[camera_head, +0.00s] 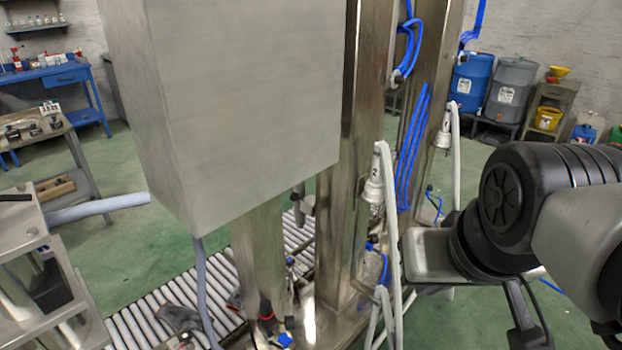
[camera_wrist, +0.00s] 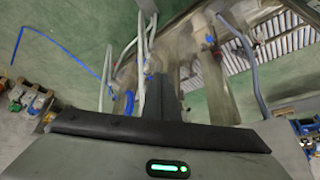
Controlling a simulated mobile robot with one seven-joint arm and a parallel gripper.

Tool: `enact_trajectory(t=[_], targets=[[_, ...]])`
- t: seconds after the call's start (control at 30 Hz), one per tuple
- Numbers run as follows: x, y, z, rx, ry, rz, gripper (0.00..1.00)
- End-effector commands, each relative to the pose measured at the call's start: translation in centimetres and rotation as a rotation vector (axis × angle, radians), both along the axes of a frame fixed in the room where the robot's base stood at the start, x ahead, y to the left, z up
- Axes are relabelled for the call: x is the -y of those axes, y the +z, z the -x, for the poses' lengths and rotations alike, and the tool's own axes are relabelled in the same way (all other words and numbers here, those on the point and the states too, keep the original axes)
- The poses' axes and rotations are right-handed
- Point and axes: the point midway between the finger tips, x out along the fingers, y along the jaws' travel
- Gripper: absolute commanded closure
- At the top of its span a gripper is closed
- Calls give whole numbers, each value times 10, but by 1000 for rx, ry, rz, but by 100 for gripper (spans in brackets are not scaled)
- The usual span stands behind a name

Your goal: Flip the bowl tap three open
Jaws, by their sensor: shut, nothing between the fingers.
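I cannot tell which fitting is bowl tap three. In the head view small blue-handled fittings show low on the steel posts: one (camera_head: 372,243) at the middle post, one (camera_head: 285,340) at the bottom edge. A white lance head (camera_head: 374,180) marked 2 hangs on the middle post, and another (camera_head: 445,128) hangs on the post to its right. In the wrist view my gripper (camera_wrist: 168,88) points at the frame, its dark fingers together and empty. A blue fitting (camera_wrist: 210,40) shows to the right of the fingers, apart from them in the picture.
A large grey steel cabinet (camera_head: 230,90) blocks much of the head view. Pale hoses (camera_head: 393,230) hang close to my arm. Blue and grey drums (camera_head: 472,78) stand at the back right. Green floor is open between.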

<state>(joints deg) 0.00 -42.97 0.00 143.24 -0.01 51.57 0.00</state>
Motion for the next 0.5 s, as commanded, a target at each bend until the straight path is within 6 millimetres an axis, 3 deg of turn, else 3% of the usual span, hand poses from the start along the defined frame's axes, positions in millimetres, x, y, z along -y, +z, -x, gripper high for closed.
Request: enact_trajectory(t=[0.33, 0.5], targets=[[0, 0, -1, -3, 8, 4, 100], [-5, -5, -16, -55, 139, 86, 100]])
